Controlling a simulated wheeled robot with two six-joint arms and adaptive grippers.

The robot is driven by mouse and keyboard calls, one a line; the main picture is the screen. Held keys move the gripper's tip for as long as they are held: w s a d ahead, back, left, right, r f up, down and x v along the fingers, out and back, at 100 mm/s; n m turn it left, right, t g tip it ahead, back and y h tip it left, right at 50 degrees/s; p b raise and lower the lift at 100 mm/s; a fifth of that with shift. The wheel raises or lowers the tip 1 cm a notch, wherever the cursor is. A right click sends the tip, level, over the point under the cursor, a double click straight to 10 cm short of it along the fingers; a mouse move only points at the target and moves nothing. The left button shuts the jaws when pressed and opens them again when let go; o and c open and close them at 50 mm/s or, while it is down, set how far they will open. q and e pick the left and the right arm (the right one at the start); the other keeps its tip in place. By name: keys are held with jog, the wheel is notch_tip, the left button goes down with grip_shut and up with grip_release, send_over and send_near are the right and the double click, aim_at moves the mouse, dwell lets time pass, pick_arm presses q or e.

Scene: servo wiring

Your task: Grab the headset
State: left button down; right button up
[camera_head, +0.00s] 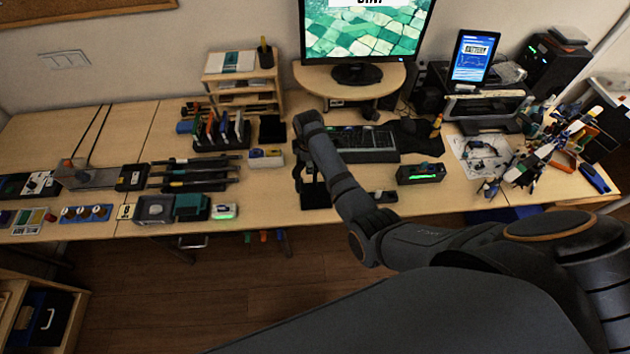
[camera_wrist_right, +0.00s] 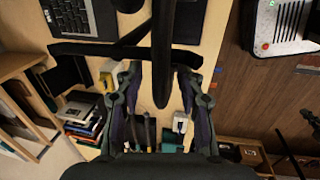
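My right gripper (camera_wrist_right: 160,80) is open in the right wrist view. Its two fingers stand wide apart, one on each side of a dark curved band that looks like the headset (camera_wrist_right: 163,45). I see gaps between the band and both fingers. In the head view my right arm reaches over the desk and bends down at its wrist. The gripper and most of the headset are hard to make out there against the dark arm. A black stand base (camera_head: 314,196) shows under the wrist near the front edge. My left gripper is in neither view.
A keyboard (camera_head: 365,145) lies just right of the wrist, below the monitor (camera_head: 366,28). A black box with a green display (camera_head: 421,173) stands farther right. A wooden shelf (camera_head: 241,82) and a rack of tools (camera_head: 221,130) stand to the left.

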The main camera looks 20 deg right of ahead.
jog(key=shift+s, duration=0.1)
grip_shut()
